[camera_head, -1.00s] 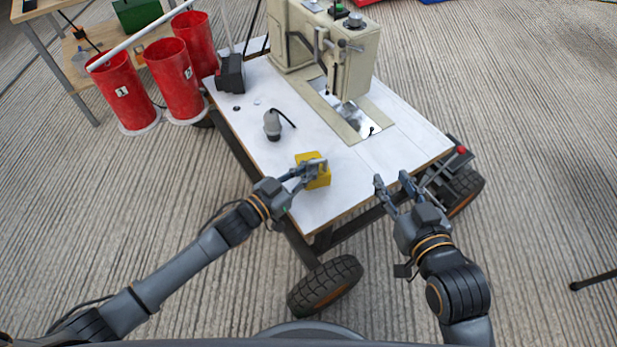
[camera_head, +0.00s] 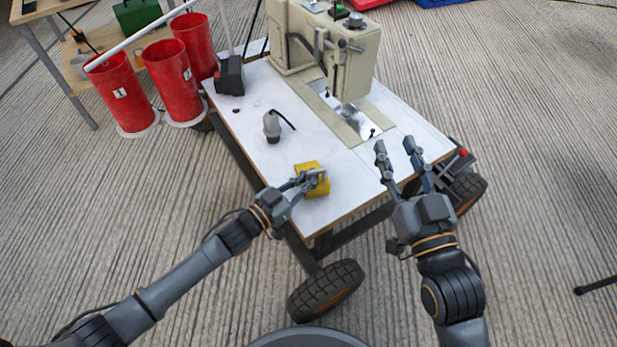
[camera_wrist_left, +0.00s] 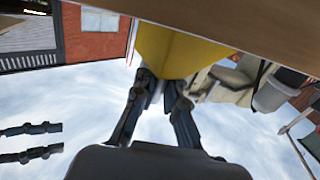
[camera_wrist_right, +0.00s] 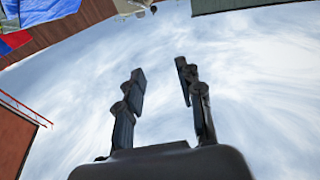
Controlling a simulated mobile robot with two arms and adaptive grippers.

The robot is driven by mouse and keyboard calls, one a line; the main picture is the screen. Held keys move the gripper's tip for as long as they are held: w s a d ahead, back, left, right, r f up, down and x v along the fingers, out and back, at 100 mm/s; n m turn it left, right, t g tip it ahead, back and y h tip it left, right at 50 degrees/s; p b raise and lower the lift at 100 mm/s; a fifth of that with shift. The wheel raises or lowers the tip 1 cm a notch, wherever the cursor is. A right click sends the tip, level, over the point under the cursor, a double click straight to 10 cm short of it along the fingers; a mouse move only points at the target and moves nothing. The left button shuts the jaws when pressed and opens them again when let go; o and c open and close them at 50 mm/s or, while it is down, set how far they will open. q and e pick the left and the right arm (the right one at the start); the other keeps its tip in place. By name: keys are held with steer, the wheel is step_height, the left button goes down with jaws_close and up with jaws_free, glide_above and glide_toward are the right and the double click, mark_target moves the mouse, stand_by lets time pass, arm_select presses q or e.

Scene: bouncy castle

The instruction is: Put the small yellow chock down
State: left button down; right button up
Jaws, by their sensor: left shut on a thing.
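The small yellow chock (camera_head: 318,187) is at the near left edge of the white tabletop (camera_head: 350,185). My left gripper (camera_head: 308,178) is shut on it, with the fingers reaching in from the left. In the left wrist view the chock (camera_wrist_left: 180,50) sits between the fingertips (camera_wrist_left: 162,82), close against the brown board edge (camera_wrist_left: 245,25). I cannot tell whether the chock's underside touches the tabletop. My right gripper (camera_head: 394,148) is open and empty over the right front part of the table; its parted fingers show in the right wrist view (camera_wrist_right: 160,80).
A cream sewing machine (camera_head: 315,45) stands at the table's back. A grey lamp-like object (camera_head: 271,126) with a black cord stands behind the chock. A black box (camera_head: 230,75) is at the left edge. The tabletop's front is clear.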

arm_select(q)
steer(key=c, duration=1.4)
jaws_free()
arm_select(e)
steer(key=shift+r, duration=0.1)
